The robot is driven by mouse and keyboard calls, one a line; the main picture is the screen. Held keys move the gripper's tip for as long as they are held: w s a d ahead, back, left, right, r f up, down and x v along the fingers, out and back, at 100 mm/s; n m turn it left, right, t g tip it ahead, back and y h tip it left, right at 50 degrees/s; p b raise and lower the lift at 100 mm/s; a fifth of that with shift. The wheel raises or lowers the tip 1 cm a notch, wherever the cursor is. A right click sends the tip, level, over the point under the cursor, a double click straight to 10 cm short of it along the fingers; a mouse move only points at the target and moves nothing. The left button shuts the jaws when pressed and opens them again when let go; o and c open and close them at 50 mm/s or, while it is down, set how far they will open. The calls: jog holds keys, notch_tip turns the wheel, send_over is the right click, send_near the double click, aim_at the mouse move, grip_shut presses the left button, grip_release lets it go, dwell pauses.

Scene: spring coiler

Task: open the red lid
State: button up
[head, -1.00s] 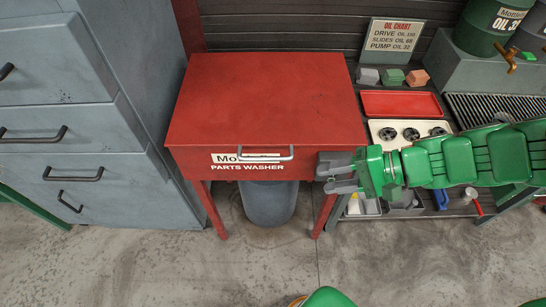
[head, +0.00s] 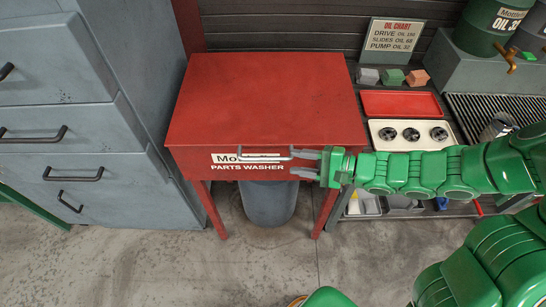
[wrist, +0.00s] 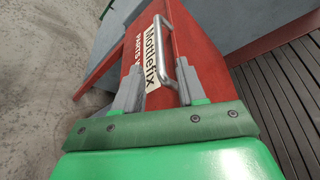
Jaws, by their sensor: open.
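The red lid (head: 265,100) is the top of the parts washer and lies flat and closed in the head view. A light metal bar handle (head: 264,155) sits on its front edge, above the "PARTS WASHER" lettering. My gripper (head: 299,163) is open at the right end of the handle, pointing left along the front. In the wrist view, the handle (wrist: 164,50) runs between the two open fingers of my gripper (wrist: 158,75), closer to the right finger. I cannot tell whether a finger touches it.
Grey drawers (head: 85,120) with dark handles stand left of the washer. A bench on the right carries a red tray (head: 400,103), a cream plate with dark round parts (head: 412,134) and small blocks. A grey bin (head: 268,203) sits below the washer. The floor in front is clear.

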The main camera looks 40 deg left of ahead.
aim_at(279, 160)
jog(key=shift+x, duration=3.9)
grip_shut()
